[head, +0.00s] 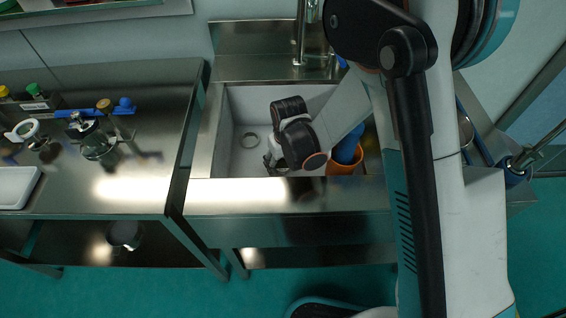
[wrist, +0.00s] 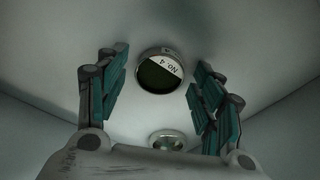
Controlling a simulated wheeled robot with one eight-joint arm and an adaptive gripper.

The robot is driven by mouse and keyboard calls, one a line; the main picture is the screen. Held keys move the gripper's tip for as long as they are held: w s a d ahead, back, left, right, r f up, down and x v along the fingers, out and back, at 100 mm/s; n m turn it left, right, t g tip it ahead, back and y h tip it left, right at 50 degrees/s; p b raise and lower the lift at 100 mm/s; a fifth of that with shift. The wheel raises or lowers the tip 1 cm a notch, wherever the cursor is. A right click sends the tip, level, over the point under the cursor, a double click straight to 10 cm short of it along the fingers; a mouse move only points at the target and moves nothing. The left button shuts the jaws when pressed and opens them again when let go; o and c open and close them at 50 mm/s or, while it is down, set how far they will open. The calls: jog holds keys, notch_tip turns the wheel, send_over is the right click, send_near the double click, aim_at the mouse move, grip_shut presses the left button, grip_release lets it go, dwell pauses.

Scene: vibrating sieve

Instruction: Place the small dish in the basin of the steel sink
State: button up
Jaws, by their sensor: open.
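The small dish (wrist: 160,72) is a round metal-rimmed dish with dark green inside and a white "No. 4" label. In the wrist view it appears to lie on the pale floor of the sink basin, between and beyond the fingertips, with a gap on each side. My gripper (wrist: 158,82) is open and empty, pointing down into the basin. The steel sink (head: 222,138) shows in the head view, with my gripper (head: 274,163) low in its basin, partly hidden by my wrist.
A round metal drain (wrist: 167,140) is on the basin floor beside the dish. An orange container (head: 344,168) with something blue stands at the basin's right. A faucet (head: 299,35) rises behind. A steel table (head: 130,185) with glassware (head: 92,140) and a white tray (head: 16,187) stands left.

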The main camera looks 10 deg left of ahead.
aim_at(285, 170)
notch_tip(285, 170, up, 12)
jog(key=s+p, duration=0.1)
jog(key=p, duration=0.3)
jog(key=shift+d, duration=0.45)
jog(key=shift+s, duration=0.1)
